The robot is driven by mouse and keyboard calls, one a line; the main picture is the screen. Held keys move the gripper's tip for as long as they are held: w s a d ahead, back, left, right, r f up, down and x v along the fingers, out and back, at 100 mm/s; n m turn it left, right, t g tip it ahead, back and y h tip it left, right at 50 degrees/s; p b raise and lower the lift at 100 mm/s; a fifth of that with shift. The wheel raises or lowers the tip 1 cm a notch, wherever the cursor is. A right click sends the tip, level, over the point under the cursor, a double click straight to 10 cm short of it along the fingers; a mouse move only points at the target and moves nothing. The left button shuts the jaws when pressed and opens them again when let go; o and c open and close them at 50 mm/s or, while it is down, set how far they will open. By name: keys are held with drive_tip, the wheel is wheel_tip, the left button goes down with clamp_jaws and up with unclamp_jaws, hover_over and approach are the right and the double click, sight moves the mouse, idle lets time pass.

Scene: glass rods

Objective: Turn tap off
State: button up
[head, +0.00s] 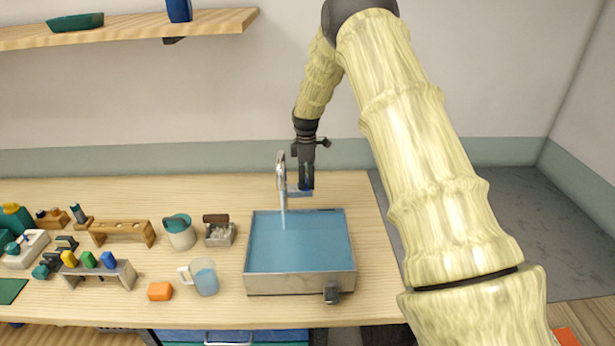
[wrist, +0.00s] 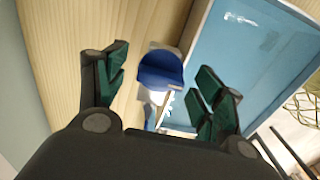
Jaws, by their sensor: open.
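The silver tap (head: 281,172) stands at the back edge of the metal basin (head: 300,284), and a stream of water (head: 283,212) runs from it. Its blue handle (head: 304,191) sits to the right of the spout, partly hidden by my gripper (head: 307,182), which points down over it. In the wrist view the blue handle (wrist: 160,78) lies between the two green-padded fingers of my gripper (wrist: 163,80), with a gap on each side. My gripper is open and holds nothing. The basin (wrist: 200,22) is full of water.
A measuring jug (head: 206,280), an orange block (head: 160,291), a white pitcher (head: 181,236), a small metal box (head: 219,236) and wooden racks (head: 122,233) stand left of the basin. A shelf (head: 130,27) hangs at upper left. The counter right of the basin is clear.

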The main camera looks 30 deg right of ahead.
drive_tip(key=shift+a+r, duration=0.15)
drive_tip(key=shift+a, duration=0.2)
drive_tip(key=c, duration=1)
drive_tip(key=shift+s+d, duration=0.1)
drive_tip(key=shift+d, duration=0.05)
